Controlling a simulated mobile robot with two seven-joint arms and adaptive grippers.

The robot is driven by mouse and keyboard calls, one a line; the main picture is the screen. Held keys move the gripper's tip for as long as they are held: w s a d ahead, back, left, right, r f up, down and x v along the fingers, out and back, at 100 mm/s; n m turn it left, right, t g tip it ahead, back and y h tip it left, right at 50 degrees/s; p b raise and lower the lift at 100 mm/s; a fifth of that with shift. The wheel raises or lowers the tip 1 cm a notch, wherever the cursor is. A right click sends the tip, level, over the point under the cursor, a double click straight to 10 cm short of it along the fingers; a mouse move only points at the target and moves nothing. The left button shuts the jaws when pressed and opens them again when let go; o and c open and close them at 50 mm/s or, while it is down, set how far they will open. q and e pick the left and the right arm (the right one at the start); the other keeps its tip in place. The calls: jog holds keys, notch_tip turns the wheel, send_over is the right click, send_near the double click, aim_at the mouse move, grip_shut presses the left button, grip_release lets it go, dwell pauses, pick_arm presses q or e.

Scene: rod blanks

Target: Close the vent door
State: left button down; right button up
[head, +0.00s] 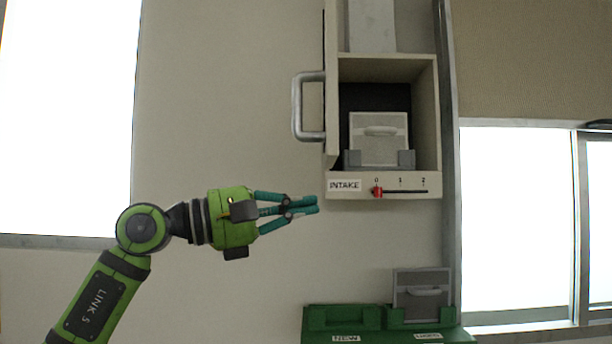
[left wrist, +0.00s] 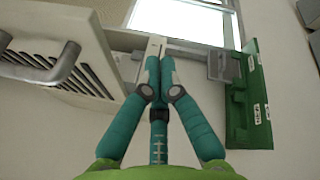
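The vent door (head: 331,90) stands open at the left side of the cream intake box (head: 385,185), seen nearly edge-on in the head view. Its grey bar handle (head: 308,105) sticks out to the left. In the left wrist view the slatted door (left wrist: 70,30) fills the upper left, with its handle (left wrist: 50,65) in front. My left gripper (head: 314,205) is below the handle and left of the box's lower edge, apart from the door in the picture. Its teal fingers come together at the tips (left wrist: 160,55) with nothing visible between them. My right gripper is out of view.
A pale filter (head: 378,138) sits in a grey holder inside the box. A red slider (head: 377,191) is at 0 under the opening. Below, a green rack (head: 343,318) holds a grey filter (head: 421,297) on its right. The wall left of the door is clear.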

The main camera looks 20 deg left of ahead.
pick_arm(q)
jog(key=s+a+r+m+t+y, duration=0.3)
jog(key=s+a+r+t+y, duration=0.1)
jog(key=s+a+r+y, duration=0.35)
jog(key=w+d+h+p, duration=0.1)
jog(key=w+d+p, duration=0.4)
jog(key=w, duration=0.5)
jog(key=shift+d+r, duration=0.35)
jog(key=shift+d, duration=0.9)
